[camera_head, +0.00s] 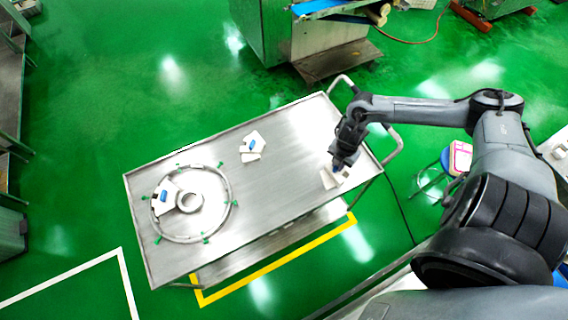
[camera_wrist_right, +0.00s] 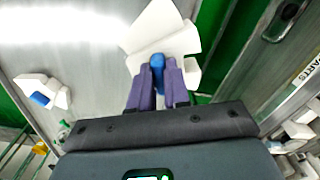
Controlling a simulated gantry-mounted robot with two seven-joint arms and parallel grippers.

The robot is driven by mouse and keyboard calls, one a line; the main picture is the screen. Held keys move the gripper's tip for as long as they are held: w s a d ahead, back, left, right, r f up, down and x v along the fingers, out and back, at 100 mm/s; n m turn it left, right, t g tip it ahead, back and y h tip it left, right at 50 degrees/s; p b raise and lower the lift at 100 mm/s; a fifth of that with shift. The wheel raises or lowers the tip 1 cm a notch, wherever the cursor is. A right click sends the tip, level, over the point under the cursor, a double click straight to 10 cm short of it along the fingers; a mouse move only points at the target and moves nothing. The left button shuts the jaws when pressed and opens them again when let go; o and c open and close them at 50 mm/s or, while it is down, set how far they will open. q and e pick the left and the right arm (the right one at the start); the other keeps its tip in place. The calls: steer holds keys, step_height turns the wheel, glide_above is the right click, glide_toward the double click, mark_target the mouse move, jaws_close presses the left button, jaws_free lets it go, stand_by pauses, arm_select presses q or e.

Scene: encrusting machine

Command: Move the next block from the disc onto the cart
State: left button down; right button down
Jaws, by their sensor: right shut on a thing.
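The disc (camera_head: 229,204), a round metal ring frame with green pegs and a hub, lies on the left part of the steel cart (camera_head: 290,120). One white block (camera_head: 163,190) with a blue knob sits on the disc. Another white block (camera_head: 252,146) with a blue knob lies on the cart's middle; what looks like this block also shows in the right wrist view (camera_wrist_right: 38,88). My right gripper (camera_head: 338,166) is at the cart's right end, shut on the blue knob (camera_wrist_right: 157,62) of a white held block (camera_wrist_right: 160,32). That block is low at the cart top; contact is unclear. My left gripper is not in view.
The cart's push handle (camera_head: 394,148) is at its right end, close to my right arm. A machine (camera_head: 330,45) stands behind the cart. A blue stool (camera_head: 445,160) is at the right. The cart top between the blocks is clear.

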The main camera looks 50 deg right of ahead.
steer(key=shift+w+a+f+b, duration=0.1)
steer(key=shift+w+a+f, duration=0.05)
steer(key=shift+w+f, duration=1.7)
steer(key=shift+w+a+f+b, duration=0.15)
steer(key=shift+w+a+f, duration=0.05)
steer(key=shift+w+f, duration=1.65)
steer(key=shift+w+a+f+b, duration=0.1)
steer(key=shift+w+a+f, duration=0.05)
steer(key=shift+w+f, duration=1.7)
steer(key=shift+w+r, duration=0.15)
steer(key=shift+w, duration=0.05)
steer(key=shift+f, duration=0.25)
steer(key=c, duration=1.1)
jaws_free()
steer(key=shift+r, duration=0.1)
steer(key=shift+r, duration=0.1)
